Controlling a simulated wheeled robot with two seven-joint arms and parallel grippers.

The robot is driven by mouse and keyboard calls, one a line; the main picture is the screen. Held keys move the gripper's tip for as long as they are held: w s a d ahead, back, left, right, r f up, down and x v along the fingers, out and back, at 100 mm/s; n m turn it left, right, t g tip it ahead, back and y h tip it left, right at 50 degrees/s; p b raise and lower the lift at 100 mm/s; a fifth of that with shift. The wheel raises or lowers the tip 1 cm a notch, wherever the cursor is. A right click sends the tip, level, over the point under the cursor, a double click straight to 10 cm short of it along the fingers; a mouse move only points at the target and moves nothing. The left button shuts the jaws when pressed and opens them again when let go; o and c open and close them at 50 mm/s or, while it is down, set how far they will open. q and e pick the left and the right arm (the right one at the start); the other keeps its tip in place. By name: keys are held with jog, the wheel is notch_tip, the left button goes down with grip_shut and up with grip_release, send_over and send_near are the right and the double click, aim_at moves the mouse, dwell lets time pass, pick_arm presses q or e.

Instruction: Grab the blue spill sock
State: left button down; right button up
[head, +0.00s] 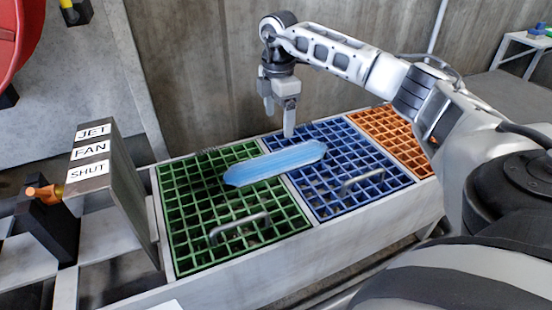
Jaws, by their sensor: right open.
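The blue spill sock (275,164) is a long light-blue piece with pointed ends. It lies across the green grate (190,222) and the blue grate (372,194), over the divider between them. My right gripper (279,118) points down over the back part of the blue grate, behind the sock. It is open and empty, and apart from the sock in the picture; its exact height is hard to tell. My left gripper is not in view.
An orange grate (394,132) lies at the right end of the trough. Raised handles stand on the green grate (240,226) and blue grate (362,180). A panel marked JET, FAN, SHUT (91,152) stands at left. A concrete wall (190,70) is behind.

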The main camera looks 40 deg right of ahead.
aim_at(278, 155)
notch_tip(278, 155, down, 8)
jog(key=shift+f+b, duration=0.25)
jog(key=shift+b, duration=0.95)
jog(key=shift+f+b, duration=0.4)
jog(key=shift+f, duration=0.15)
notch_tip(278, 155, down, 4)
jog(key=shift+f+b, duration=0.1)
jog(key=shift+b, duration=0.95)
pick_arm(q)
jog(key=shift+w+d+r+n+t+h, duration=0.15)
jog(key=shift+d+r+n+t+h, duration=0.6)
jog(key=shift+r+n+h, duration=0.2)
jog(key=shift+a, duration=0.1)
pick_arm(e)
jog(key=c, duration=1.2)
